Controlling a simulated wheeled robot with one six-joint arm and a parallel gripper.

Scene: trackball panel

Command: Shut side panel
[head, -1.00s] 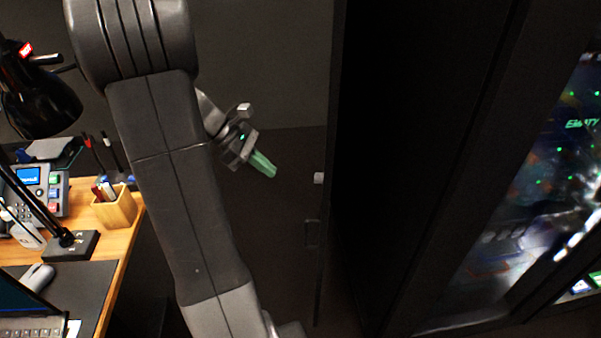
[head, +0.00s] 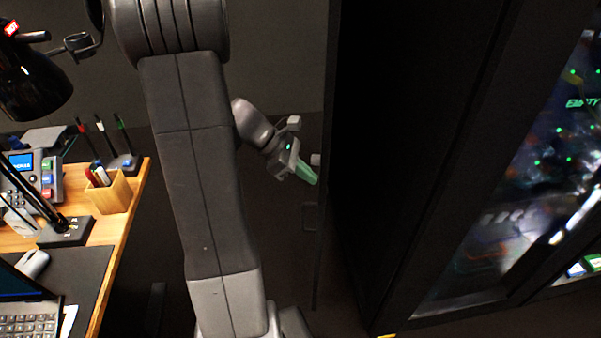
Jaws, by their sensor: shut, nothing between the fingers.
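The dark side panel (head: 318,250) is at the left edge of the tall black cabinet, seen at a steep angle, so I cannot tell how far it stands open. A small grey knob (head: 315,159) and a faint recessed outline (head: 310,216) show near its edge. My gripper (head: 309,177), with green fingers, is shut and empty. Its tips are just left of the panel edge and a little below the knob in the picture. I cannot tell whether they touch the panel.
The black cabinet (head: 415,130) fills the right, with a lit glass front (head: 530,190). On the left is a wooden desk (head: 125,215) with a black lamp (head: 35,85), phone (head: 38,178), pen holder (head: 108,193) and laptop (head: 35,305). Dark floor lies between desk and cabinet.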

